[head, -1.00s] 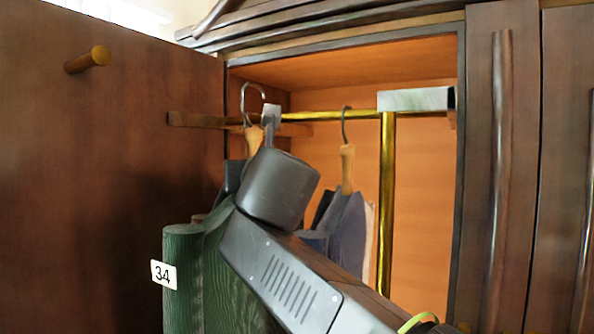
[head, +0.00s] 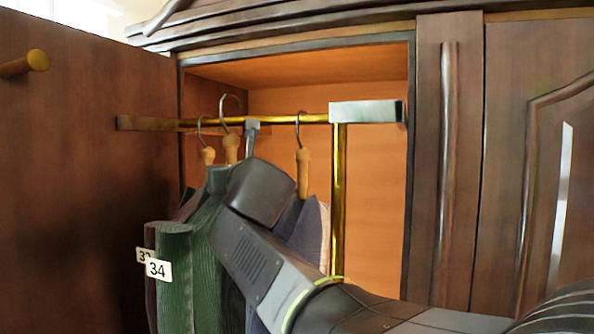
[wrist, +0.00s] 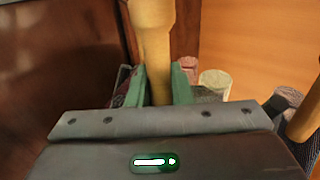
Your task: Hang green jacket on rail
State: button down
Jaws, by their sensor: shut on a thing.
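The green jacket (head: 175,270) has a white 34 tag and hangs upright from a wooden-necked hanger (head: 231,149). Its metal hook (head: 230,97) overlaps the brass rail (head: 275,120) in the head view, with its top above it. I cannot tell whether the hook bears on the rail. My gripper (head: 252,128) is at the hanger, partly hidden by my own arm.
A dark garment tagged 33 (head: 142,256) hangs close to the left on its own hanger (head: 208,155). A blue-grey garment (head: 308,235) hangs to the right by a brass post (head: 338,200). The open door (head: 70,170) bounds the left; cabinet panels (head: 460,160) bound the right.

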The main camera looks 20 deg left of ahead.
jog(key=shift+w+d+r+p, duration=0.15)
jog(key=shift+w+p, duration=0.8)
jog(key=shift+w, duration=1)
jog(key=shift+w+d+p, duration=0.15)
jog(key=shift+w+p, duration=0.8)
jog(key=shift+w, duration=1)
jog(key=shift+f+b, duration=1.3)
jog(key=shift+b, duration=0.05)
jog(key=c, duration=1.2)
grip_release()
jog(key=shift+s, duration=0.1)
jog(key=shift+f, duration=0.1)
